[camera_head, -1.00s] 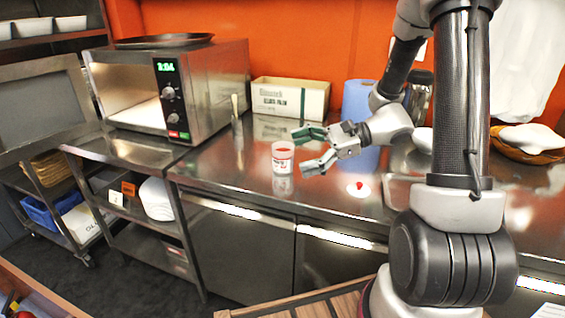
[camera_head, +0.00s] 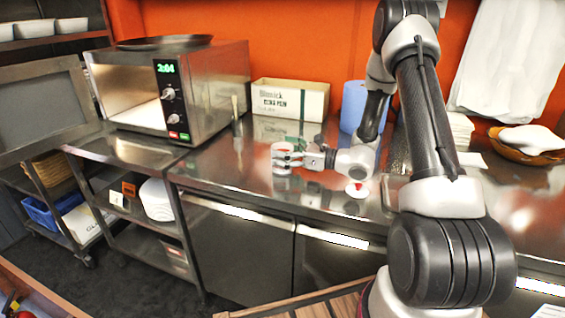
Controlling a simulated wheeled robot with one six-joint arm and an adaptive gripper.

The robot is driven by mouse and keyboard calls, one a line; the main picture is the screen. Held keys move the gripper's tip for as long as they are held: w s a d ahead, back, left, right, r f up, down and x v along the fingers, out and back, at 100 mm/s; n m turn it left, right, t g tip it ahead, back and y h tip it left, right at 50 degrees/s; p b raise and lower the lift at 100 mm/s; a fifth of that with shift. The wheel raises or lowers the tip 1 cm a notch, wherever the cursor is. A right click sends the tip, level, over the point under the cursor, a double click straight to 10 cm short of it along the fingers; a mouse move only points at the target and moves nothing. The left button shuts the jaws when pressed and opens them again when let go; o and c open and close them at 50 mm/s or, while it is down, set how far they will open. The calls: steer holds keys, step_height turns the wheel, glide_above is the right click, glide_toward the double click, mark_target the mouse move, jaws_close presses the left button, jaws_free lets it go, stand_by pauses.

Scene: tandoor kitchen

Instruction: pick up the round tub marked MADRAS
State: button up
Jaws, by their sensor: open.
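The round tub (camera_head: 281,147) is small and pale with red at its top. It stands upright on the steel counter (camera_head: 225,162), in front of the cardboard box. Any lettering on it is too small to read. My gripper (camera_head: 286,157) is low over the counter, reaching in from the right, with its fingers at the tub and covering part of it. The jaws are open; I cannot tell whether a finger touches the tub.
A microwave (camera_head: 218,92) with an open door stands to the left. A cardboard box (camera_head: 290,98) and a blue roll (camera_head: 353,105) stand behind. A small white item with a red spot (camera_head: 357,189) lies right of the tub. A basket (camera_head: 524,153) is at far right.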

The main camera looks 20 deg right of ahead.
steer(key=shift+w+a, duration=0.1)
steer(key=shift+a, duration=0.05)
steer(key=c, duration=1.3)
steer(key=shift+r, duration=0.1)
